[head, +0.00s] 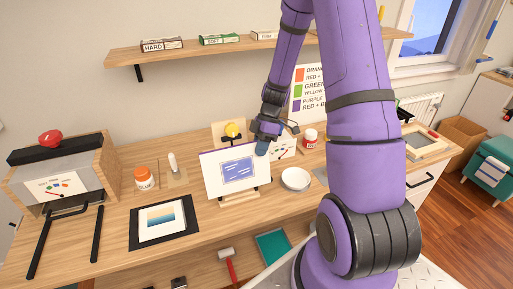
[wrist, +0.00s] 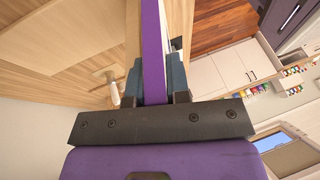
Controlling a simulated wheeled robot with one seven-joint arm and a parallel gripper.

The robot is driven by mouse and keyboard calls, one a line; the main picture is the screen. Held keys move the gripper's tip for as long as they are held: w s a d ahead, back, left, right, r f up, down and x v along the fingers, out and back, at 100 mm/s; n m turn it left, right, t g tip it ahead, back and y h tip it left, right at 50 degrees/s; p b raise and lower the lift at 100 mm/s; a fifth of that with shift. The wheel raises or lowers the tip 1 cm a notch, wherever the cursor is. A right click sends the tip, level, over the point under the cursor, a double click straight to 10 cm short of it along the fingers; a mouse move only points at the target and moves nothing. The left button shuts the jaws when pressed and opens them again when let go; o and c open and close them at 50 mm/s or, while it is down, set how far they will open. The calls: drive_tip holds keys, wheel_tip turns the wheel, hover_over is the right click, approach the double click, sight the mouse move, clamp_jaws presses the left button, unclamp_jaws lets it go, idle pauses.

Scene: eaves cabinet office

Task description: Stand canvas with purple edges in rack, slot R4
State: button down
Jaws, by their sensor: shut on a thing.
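The canvas with purple edges (head: 228,178) is upright above the desk, its white face with a blue panel turned toward the head camera. Its purple edge (wrist: 153,45) runs between my fingers in the wrist view. My gripper (head: 263,143) is at the canvas's upper right corner and is shut on it. A small wooden stand (head: 240,199) shows just below the canvas; I cannot tell whether the canvas rests on it. No rack or slot marked R4 can be made out in these views.
A wooden box unit (head: 105,165) stands at left. A shelf (head: 190,52) runs along the wall above.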

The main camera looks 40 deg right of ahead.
drive_tip(key=shift+s+a+r, duration=0.25)
drive_tip(key=shift+s+r, duration=0.15)
drive_tip(key=shift+s, duration=0.35)
drive_tip(key=shift+s+a+r, duration=0.2)
drive_tip(key=shift+s+r, duration=0.15)
drive_tip(key=shift+s, duration=0.4)
drive_tip(key=s+a+r+t, duration=0.1)
drive_tip(key=s+r+t, duration=0.1)
drive_tip(key=s+r, duration=0.3)
drive_tip(key=shift+s+a+r+n+t+h, duration=0.2)
drive_tip(key=shift+a+r+n+t+h, duration=0.15)
drive_tip(key=shift+r, duration=0.6)
drive_tip(key=shift+d, duration=0.1)
